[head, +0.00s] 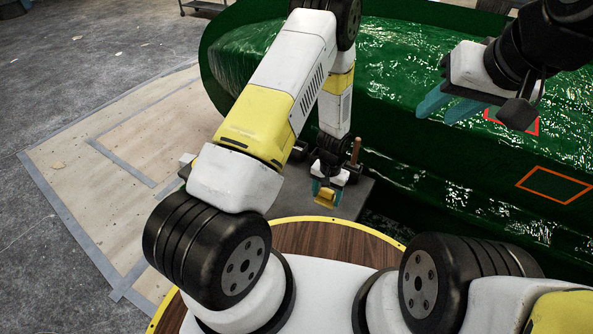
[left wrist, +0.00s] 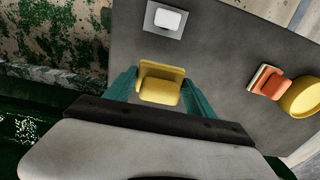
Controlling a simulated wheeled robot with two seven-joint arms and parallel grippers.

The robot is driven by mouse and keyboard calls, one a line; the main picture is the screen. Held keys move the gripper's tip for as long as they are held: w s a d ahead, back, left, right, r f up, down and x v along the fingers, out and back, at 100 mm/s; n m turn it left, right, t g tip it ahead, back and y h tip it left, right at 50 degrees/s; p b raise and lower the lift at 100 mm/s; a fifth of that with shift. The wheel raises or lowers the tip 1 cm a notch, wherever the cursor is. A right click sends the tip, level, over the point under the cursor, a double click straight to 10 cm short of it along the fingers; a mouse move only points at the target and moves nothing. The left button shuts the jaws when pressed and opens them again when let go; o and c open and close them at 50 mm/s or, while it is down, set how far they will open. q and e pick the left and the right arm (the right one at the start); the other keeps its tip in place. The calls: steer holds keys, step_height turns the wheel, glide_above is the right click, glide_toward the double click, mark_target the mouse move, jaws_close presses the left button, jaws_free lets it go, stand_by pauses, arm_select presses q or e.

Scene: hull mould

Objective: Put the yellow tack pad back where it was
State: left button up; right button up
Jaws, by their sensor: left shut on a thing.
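The yellow tack pad (left wrist: 160,84) is between the teal fingers of my left gripper (left wrist: 163,92) in the left wrist view. In the head view, my left gripper (head: 326,190) points down by the grey-topped stand (head: 353,196), shut on the yellow pad (head: 327,194). I cannot tell whether the pad touches the grey top (left wrist: 222,55) or hangs just above it. My right gripper (head: 448,108) is at the upper right over the green hull, its teal fingers apart and nothing seen between them.
On the grey top are a white block on a pale square (left wrist: 168,19), an orange pad (left wrist: 271,84) and a round yellow thing (left wrist: 303,97). The green hull mould (head: 410,140) fills the right, with an orange-outlined patch (head: 554,185) and a red-outlined one (head: 528,125).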

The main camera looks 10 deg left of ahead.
arm_select(q)
steer(key=shift+s+d+f, duration=0.15)
steer(key=shift+d+f, duration=0.05)
steer(key=shift+f, duration=0.2)
steer(key=shift+s+d+f, duration=0.1)
steer(key=shift+d+f, duration=0.05)
steer(key=shift+f, duration=0.25)
steer(key=shift+w+a+f, duration=0.1)
steer(key=shift+a+f, duration=0.1)
glide_above(290, 196)
steer(key=shift+f, duration=2.5)
steer(key=shift+f, duration=0.1)
steer(key=o, duration=1.2)
steer(key=shift+d, duration=0.1)
